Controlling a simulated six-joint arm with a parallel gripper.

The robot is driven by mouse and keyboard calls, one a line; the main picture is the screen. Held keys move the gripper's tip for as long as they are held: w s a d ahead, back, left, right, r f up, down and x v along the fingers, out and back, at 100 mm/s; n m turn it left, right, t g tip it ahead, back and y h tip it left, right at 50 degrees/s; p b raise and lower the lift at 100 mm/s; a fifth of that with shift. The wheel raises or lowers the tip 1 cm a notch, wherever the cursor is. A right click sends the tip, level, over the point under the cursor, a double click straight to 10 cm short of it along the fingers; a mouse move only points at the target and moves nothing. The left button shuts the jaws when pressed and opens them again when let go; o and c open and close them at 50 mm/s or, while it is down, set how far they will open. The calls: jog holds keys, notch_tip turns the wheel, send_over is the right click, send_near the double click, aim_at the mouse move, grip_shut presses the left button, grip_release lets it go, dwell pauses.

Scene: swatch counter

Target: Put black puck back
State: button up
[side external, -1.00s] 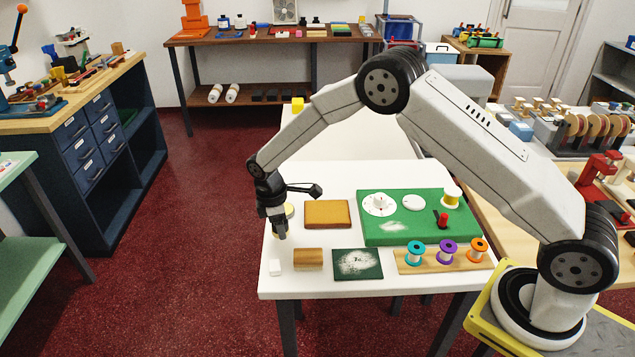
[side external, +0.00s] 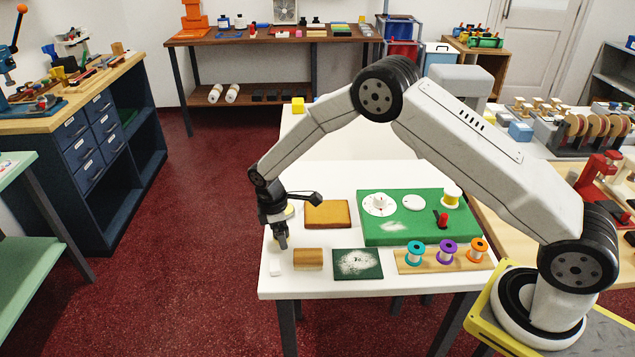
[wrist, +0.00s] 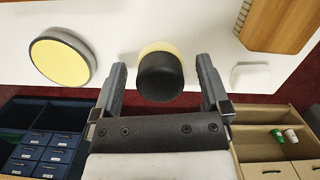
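The black puck (wrist: 160,75) shows in the wrist view as a short round black piece with a pale yellow part at its far edge. It lies between the two fingers of my gripper (wrist: 160,66), with a gap to each finger. My gripper is open and points down over the left part of the white table (side external: 345,178). In the side view my gripper (side external: 282,244) hides the puck, and whether the fingertips touch the table is unclear. A yellow disc with a dark rim (wrist: 62,57) lies to the left in the wrist view.
A white block (side external: 275,267) and a wooden block (side external: 308,258) stand close to my gripper. An orange-brown pad (side external: 327,213), a dusty dark green pad (side external: 358,264), a green board (side external: 378,234) with white discs and a spool rack (side external: 437,268) fill the right.

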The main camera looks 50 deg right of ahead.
jog(key=shift+r, duration=0.1)
notch_tip(320, 180, up, 12)
jog(key=a, duration=0.1)
jog(key=shift+w, duration=0.4)
dwell(0.8)
jog(key=s+d+r+m+t, duration=0.1)
jog(key=s+d+m, duration=0.1)
jog(key=s, duration=0.6)
jog(key=s+d+r+m+t, duration=0.1)
jog(key=s+d+m, duration=0.1)
jog(key=s+m, duration=0.3)
jog(key=s+d+r+m+t+y, duration=0.1)
jog(key=s+m, duration=0.3)
jog(key=s, duration=0.7)
jog(key=shift+s+d, duration=0.35)
jog(key=shift+d, duration=0.5)
